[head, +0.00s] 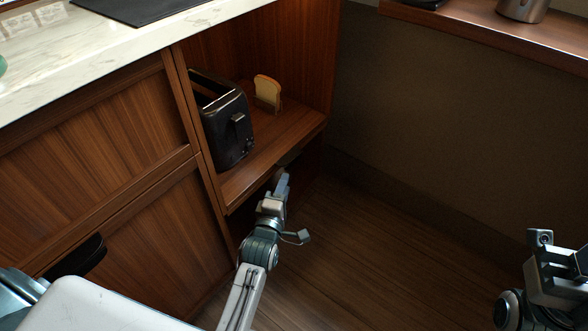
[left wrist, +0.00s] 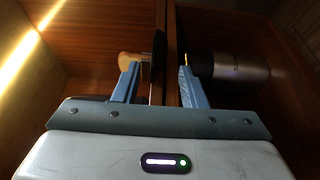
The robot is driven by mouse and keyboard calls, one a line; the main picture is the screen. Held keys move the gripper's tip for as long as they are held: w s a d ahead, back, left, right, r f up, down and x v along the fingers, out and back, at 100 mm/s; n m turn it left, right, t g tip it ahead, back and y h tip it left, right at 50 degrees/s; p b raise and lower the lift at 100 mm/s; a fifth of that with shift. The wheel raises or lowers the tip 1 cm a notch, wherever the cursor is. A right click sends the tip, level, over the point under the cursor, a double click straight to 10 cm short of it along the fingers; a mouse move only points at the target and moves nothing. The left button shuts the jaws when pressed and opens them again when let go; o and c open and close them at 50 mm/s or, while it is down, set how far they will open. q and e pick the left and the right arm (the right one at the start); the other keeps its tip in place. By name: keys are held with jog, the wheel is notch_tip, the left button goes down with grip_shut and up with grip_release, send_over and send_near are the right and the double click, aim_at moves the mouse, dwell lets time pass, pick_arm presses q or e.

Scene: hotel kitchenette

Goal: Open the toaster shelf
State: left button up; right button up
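The toaster shelf (head: 262,165) is a reddish wood board in an open cabinet bay, its front edge level with the cabinet front. A black toaster (head: 226,128) and a tan bread slice (head: 268,90) stand on it. A dark handle (head: 290,157) shows at its front edge. My left gripper (head: 281,180) is just before and below that edge. In the left wrist view my left gripper (left wrist: 159,68) is open, its blue fingers on either side of the shelf edge and a dark handle part (left wrist: 158,58); contact is unclear. My right gripper (head: 572,262) is at the right, its fingertips unclear.
Wood cabinet doors (head: 95,130) and a marble counter (head: 60,50) lie left of the bay. A dark metallic cylinder (left wrist: 232,66) shows beyond the right finger in the left wrist view. The wood floor (head: 370,250) is clear on the right.

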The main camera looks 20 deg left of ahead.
aim_at(293, 163)
pick_arm(q)
jog(key=w+b, duration=0.1)
jog(key=w, duration=0.3)
jog(key=w+b, duration=0.2)
jog(key=w, duration=0.3)
jog(key=shift+w+a+f, duration=0.15)
jog(key=shift+a, duration=0.05)
jog(key=shift+w, duration=0.5)
grip_shut()
